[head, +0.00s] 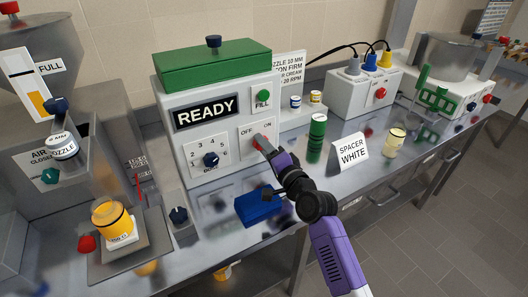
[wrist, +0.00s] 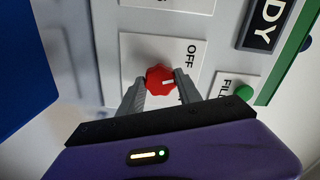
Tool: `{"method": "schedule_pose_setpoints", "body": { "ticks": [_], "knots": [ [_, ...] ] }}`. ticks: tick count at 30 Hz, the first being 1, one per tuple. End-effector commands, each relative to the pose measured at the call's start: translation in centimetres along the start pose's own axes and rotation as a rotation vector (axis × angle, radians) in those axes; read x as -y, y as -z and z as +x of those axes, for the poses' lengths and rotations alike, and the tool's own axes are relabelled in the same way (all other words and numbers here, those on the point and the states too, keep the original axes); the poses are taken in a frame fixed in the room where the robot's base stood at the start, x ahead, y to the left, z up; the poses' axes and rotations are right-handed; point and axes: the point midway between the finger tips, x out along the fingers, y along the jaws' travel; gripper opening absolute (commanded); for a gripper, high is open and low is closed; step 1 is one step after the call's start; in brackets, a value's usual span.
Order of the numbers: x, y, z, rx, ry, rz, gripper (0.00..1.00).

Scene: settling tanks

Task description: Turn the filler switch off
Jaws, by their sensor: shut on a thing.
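The filler switch is a red knob (wrist: 158,79) on a white plate on the front of the white filler machine (head: 170,130). The plate (head: 246,141) reads OFF at left and ON at right in the head view. My gripper (wrist: 160,84) is shut on the knob, one grey finger on each side; in the head view my gripper (head: 263,143) hides much of it. A white mark on the knob points roughly upward on the machine; I cannot tell exactly which label it favours. In the wrist view a finger mostly covers ON.
A blue block (head: 258,207) lies on the bench below my wrist. A green cylinder (head: 316,138) and a SPACER WHITE sign (head: 351,151) stand close at right.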

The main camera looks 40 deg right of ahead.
Motion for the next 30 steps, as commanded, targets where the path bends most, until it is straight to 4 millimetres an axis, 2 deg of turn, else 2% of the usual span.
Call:
{"method": "schedule_pose_setpoints", "body": {
  "ticks": [12, 30],
  "knots": [
    [-0.31, -0.16, -0.02, 0.002, -0.002, -0.245, 0.00],
    [-0.20, -0.18, -0.02, 0.004, -0.003, -0.304, 0.00]
  ]
}}
